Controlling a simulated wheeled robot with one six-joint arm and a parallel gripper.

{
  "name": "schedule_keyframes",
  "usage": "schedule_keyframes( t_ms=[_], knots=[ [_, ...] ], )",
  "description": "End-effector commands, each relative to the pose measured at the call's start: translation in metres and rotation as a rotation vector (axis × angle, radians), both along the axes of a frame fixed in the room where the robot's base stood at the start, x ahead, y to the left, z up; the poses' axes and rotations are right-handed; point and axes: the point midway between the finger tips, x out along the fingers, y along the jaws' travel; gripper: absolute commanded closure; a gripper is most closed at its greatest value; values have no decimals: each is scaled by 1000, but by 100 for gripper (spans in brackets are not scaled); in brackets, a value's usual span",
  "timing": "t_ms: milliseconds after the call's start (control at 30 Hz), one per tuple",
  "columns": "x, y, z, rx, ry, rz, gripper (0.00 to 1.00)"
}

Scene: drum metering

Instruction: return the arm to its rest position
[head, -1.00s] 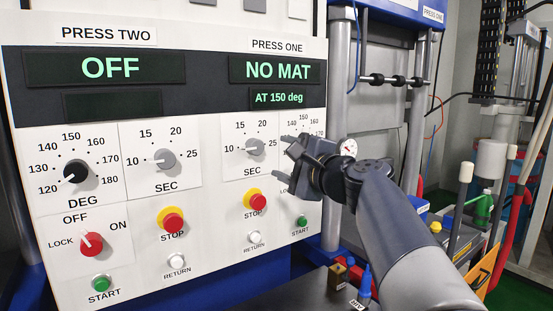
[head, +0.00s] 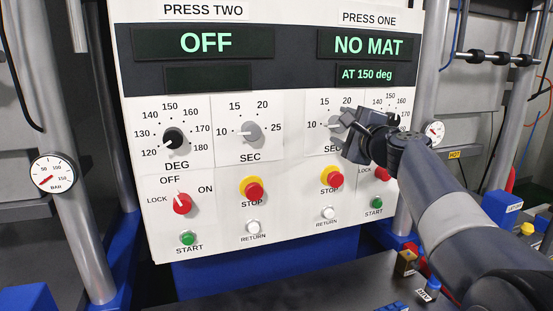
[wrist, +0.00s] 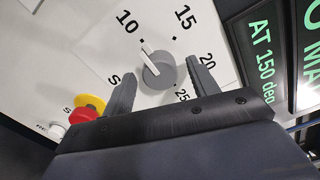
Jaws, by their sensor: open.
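My gripper (head: 352,133) is in front of the PRESS ONE half of the white control panel (head: 290,218), its jaws apart and empty. In the head view it overlaps the right side of the PRESS ONE SEC dial and hides part of the dial to its right. In the wrist view the grey SEC knob (wrist: 160,71) appears between the left finger (wrist: 121,95) and the right finger (wrist: 203,76). I cannot tell how far the fingertips are from the panel. The knob's white pointer aims near 10. My arm reaches in from the lower right.
The PRESS ONE display (head: 367,45) reads NO MAT, AT 150 deg; the PRESS TWO display (head: 205,42) reads OFF. The PRESS ONE stop button (head: 331,178) sits below the gripper. Press columns flank the panel. A dark bench (head: 290,285) with small labelled items lies below.

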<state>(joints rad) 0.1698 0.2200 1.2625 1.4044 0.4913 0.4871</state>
Motion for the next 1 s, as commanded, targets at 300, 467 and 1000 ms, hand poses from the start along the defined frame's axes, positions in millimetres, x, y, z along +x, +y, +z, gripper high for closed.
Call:
schedule_keyframes(
  t_ms=[300, 467, 1000],
  knots=[
    [4, 1, 0, 4, 1, 0, 44],
    [4, 1, 0, 4, 1, 0, 44],
    [-63, -21, -1, -2, -3, -4, 44]
  ],
)
